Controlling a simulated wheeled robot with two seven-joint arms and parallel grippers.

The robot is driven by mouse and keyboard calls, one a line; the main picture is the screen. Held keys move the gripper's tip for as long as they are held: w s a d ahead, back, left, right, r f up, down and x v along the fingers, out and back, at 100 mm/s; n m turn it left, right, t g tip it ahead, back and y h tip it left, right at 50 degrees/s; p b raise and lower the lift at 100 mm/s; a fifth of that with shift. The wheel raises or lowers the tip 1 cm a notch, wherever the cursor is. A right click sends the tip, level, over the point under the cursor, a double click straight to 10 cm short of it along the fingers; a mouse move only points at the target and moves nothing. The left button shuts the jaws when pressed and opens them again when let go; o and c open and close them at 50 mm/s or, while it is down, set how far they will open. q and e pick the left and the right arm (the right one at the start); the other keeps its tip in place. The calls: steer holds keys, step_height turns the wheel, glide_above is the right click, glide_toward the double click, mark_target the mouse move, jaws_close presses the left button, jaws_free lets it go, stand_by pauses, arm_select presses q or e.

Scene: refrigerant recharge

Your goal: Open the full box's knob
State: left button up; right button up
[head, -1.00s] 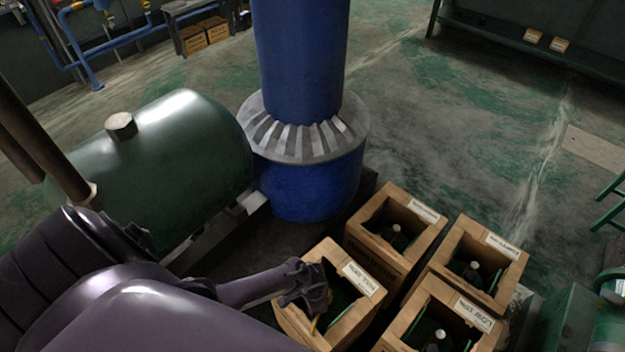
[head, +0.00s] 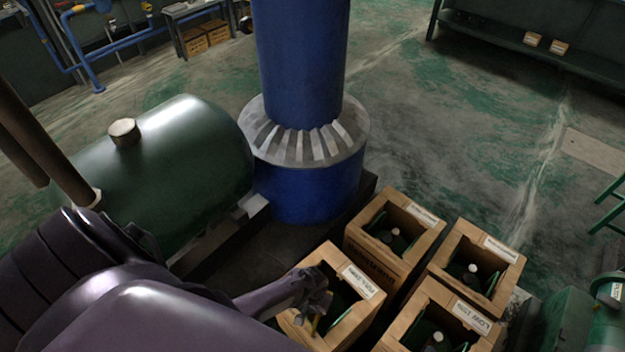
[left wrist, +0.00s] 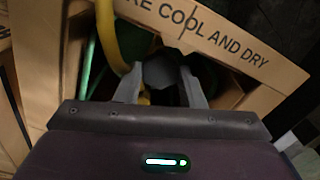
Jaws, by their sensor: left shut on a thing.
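The full box (head: 340,337) is an open cardboard box at the front left of a group of boxes, with a white label (head: 358,281) that seems to start with "FULL". My left gripper (head: 318,306) reaches down into it from the left. In the left wrist view, its two grey fingers (left wrist: 160,88) are shut on a grey knob (left wrist: 160,72) inside the box. A yellow hose (left wrist: 108,38) curves beside the knob on the left. The green cylinder below is mostly hidden by the gripper and box walls. My right gripper is not in view.
Several similar boxes stand close by: one behind (head: 375,262), one at the right (head: 462,290), and one marked "LOW" (head: 415,325). A green tank (head: 165,165) and a blue column (head: 305,195) stand behind my left arm. Green machinery (head: 570,320) is at the lower right.

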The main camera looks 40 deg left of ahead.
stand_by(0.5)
arm_select(q)
steer(key=o, duration=0.7)
step_height(320, 180, up, 7)
steer(key=p, duration=0.3)
steer(key=shift+f+p, duration=0.2)
steer(key=shift+p, duration=0.1)
steer(key=shift+r, duration=0.65)
